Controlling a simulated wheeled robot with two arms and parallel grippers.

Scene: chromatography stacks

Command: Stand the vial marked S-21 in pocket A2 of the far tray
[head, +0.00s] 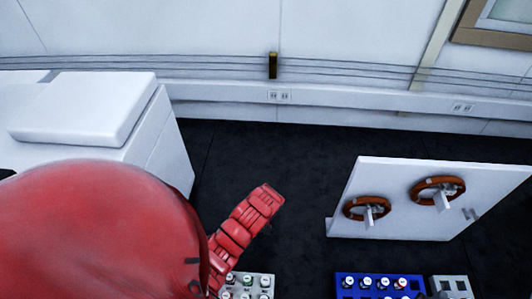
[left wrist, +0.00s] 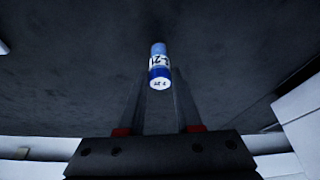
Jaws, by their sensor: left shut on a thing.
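My left gripper (left wrist: 160,88) is shut on a vial (left wrist: 159,68) in the left wrist view. The vial has a pale blue end, a white label band with dark characters that look like "21", and a white round end face with tiny print too small to read surely. In the head view my red left arm fills the lower left; its gripper and the held vial are not discernible there. Several capped vials stand in a grey tray (head: 272,278) and a blue tray (head: 341,293) at the bottom edge. Which is the far tray, and its pocket marks, I cannot tell. My right gripper is not in view.
A smaller grey block (head: 452,281) stands right of the blue tray, cut off by the picture edge. A white panel (head: 400,225) with two brown rings stands behind the trays. A white cabinet (head: 90,110) is at left. Dark floor lies between.

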